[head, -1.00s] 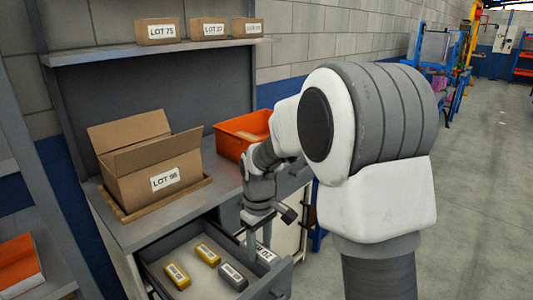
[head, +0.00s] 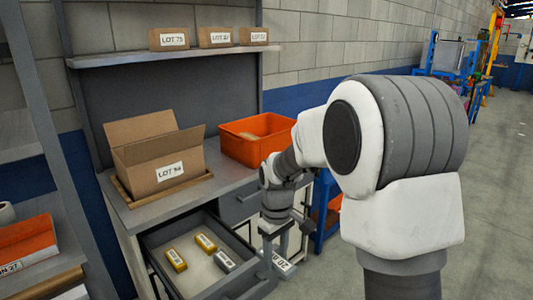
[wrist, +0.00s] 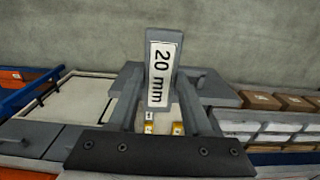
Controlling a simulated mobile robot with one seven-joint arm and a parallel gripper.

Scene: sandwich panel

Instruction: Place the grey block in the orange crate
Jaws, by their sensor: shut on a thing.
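A grey block with a white "20 mm" label (head: 281,264) is held in my gripper (head: 279,246), to the right of the open drawer in the head view. In the wrist view the block (wrist: 160,95) sits between the two fingers of my gripper (wrist: 160,84), label towards the camera. The orange crate (head: 241,150) stands on the worktop behind the gripper, right of an open carton. Its right end is partly hidden by my arm. A small pale thing shows inside it.
The open drawer (head: 207,283) holds two yellow blocks (head: 175,259) and another grey block (head: 223,261). The open "LOT" carton (head: 150,172) stands on a tray on the worktop (head: 228,184). A shelf (head: 130,59) with several small cartons hangs above. The floor at right is clear.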

